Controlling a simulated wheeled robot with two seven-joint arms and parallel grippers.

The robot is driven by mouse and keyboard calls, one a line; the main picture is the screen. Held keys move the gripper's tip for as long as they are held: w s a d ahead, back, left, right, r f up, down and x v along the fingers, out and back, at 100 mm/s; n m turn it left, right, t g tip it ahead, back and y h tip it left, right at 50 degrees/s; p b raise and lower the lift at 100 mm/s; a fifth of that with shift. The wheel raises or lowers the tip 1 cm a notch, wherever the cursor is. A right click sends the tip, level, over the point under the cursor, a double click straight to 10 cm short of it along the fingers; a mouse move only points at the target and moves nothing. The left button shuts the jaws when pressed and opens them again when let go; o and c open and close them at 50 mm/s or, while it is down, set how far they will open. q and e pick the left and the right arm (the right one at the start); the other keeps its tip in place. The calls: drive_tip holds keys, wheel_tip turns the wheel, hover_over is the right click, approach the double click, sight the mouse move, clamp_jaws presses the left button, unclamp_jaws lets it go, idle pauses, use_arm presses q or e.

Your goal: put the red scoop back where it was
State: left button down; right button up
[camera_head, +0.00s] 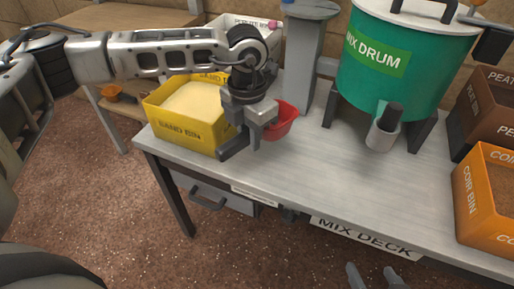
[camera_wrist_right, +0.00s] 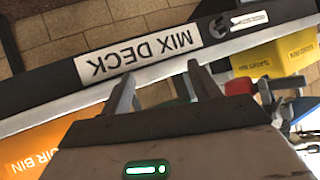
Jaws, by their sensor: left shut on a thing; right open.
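The red scoop (camera_head: 281,121) is at my left gripper (camera_head: 247,140), just right of the yellow sand bin (camera_head: 190,130), above the bench. My left gripper is shut on the scoop; its fingers and wrist hide part of the scoop and its handle. The scoop also shows as a small red patch in the right wrist view (camera_wrist_right: 239,86). My right gripper (camera_head: 374,274) is open and empty, low in front of the bench's front edge by the mix deck label; its fingers also show in the right wrist view (camera_wrist_right: 164,84).
A green mix drum (camera_head: 385,65) with a grey spout stands at the back of the bench (camera_head: 330,185). A grey pillar (camera_head: 305,60) is left of it. An orange coir bin (camera_head: 485,200) and a brown peat bin (camera_head: 490,105) are at right. The middle bench top is clear.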

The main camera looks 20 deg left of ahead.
use_arm(q)
hover_over(256, 159)
drive_tip(key=f, duration=0.4)
drive_tip(key=shift+s, duration=0.4)
drive_tip(key=shift+w+f+b, duration=0.3)
drive_tip(key=shift+f+b, duration=0.05)
drive_tip(key=shift+f, duration=0.1)
wheel_tip(256, 159, down, 3)
drive_tip(key=shift+w+f, duration=0.1)
use_arm(e)
drive_tip(key=shift+w+a+f+g, duration=0.15)
drive_tip(key=shift+a+f, duration=0.05)
drive_tip(key=shift+f, duration=0.45)
drive_tip(key=shift+w+a+f+g, duration=0.15)
drive_tip(key=shift+f, duration=0.45)
use_arm(q)
drive_tip(key=shift+f+b, duration=0.1)
drive_tip(key=shift+b, duration=0.2)
drive_tip(key=c, duration=1.3)
unclamp_jaws()
drive_tip(key=shift+o, duration=0.2)
use_arm(e)
drive_tip(key=shift+f, duration=0.1)
